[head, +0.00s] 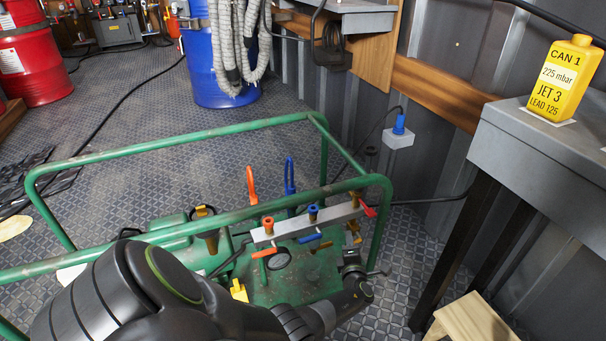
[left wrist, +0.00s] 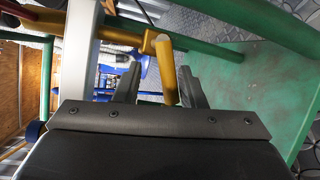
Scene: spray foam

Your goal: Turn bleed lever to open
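A grey manifold bar (head: 325,222) on the green-framed machine carries orange and blue fittings and small levers. A yellow lever (head: 354,233) hangs under its right end, and a red lever (head: 369,211) sticks out at that end. In the left wrist view a yellow lever (left wrist: 166,72) reaches down between the two fingers of my left gripper (left wrist: 160,88). The fingers are open, and I cannot tell whether either touches the lever. In the head view my left gripper (head: 353,264) is small and partly hidden, just below the bar's right end. My right gripper is not in view.
A green tube frame (head: 185,133) surrounds the machine, its top rail close to the bar. A grey table (head: 545,150) with a yellow can (head: 566,78) stands at right, a wooden stool (head: 470,322) below it. Blue (head: 218,70) and red drums (head: 35,65) stand behind.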

